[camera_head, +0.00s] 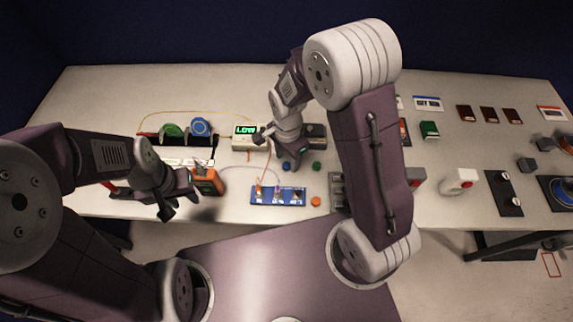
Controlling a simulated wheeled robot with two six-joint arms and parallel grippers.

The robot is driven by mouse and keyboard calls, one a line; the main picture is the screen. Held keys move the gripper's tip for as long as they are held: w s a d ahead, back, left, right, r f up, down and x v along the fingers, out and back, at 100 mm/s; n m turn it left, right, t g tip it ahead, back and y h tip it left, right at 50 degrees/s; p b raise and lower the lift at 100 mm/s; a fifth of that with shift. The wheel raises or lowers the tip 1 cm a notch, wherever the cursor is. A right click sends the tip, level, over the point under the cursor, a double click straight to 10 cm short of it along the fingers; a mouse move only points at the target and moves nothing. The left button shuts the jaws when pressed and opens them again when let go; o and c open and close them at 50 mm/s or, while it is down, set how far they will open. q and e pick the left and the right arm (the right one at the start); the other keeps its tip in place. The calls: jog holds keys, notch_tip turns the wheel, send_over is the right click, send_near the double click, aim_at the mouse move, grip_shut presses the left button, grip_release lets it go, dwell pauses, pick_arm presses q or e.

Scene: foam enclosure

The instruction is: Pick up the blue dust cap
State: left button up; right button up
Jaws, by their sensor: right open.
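A small round blue cap (286,167) lies on the pale table, left of a green cap (317,167). My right gripper (279,151) hangs just above and behind the blue cap, with its fingers spread. It looks empty, and one finger is close to the cap; whether they touch I cannot tell. My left gripper (179,197) is at the table's front left, with its fingers apart and nothing between them. It is well to the left of the blue cap.
A blue panel (278,195) with orange and pale plugs lies in front of the caps, and an orange cap (316,201) is right of it. A meter reading LOW (246,131) stands behind, with thin cables. An orange device (207,182) sits by my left gripper.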

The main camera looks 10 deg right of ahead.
aim_at(286, 166)
jog(key=shift+s+f, duration=0.1)
jog(key=shift+f, duration=1)
jog(key=shift+w+f, duration=0.15)
jog(key=shift+w, duration=0.15)
jog(key=shift+s, duration=0.15)
grip_shut()
